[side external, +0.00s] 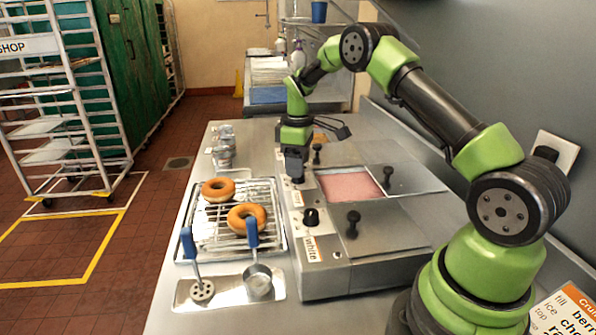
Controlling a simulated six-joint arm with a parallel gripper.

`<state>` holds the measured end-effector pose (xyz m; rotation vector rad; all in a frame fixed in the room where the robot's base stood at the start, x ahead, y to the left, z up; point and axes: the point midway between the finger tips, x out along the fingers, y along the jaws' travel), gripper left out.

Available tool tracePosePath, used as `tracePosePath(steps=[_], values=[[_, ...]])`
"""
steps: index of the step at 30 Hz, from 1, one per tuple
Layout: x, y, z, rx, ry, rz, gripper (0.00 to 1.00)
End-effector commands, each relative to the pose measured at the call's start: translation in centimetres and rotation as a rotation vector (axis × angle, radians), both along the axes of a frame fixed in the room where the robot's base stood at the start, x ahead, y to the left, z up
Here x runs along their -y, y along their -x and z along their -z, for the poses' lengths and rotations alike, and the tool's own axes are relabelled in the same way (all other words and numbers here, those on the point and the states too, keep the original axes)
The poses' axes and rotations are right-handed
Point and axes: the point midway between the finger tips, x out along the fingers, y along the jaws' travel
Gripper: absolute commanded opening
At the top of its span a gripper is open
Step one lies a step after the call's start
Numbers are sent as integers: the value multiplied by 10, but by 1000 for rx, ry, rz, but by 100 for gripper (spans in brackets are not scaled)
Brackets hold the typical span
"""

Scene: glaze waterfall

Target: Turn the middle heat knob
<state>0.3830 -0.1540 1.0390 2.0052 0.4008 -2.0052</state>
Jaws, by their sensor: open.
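The steel glaze warmer (385,265) stands on the counter, with a labelled front panel on its left side. A black heat knob (311,217) shows on the panel near the "white" label. My gripper (295,178) points down over the panel farther back, by a second, partly covered label (298,198). Its jaws are open, though their gap is hard to make out from here.
An open well shows pink glaze (348,186); lids with black handles (353,220) lie around it. Left of the panel, two doughnuts (246,217) sit on a wire rack (188,240). Blue-handled tools (252,245) lie on a small tray in front.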

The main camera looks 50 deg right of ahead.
Motion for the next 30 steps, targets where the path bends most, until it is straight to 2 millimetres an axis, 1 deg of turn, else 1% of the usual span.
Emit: tracePosePath(steps=[1,3,6,15,16,22,30], values=[[0,1,8,-4,-2,0,59],[0,0,16,-3,-1,0,59],[0,0,23,0,-1,1,59],[0,0,26,0,0,2,59],[0,0,26,0,0,2,57],[0,0,26,0,0,2,11],[0,0,26,0,0,18,10]])
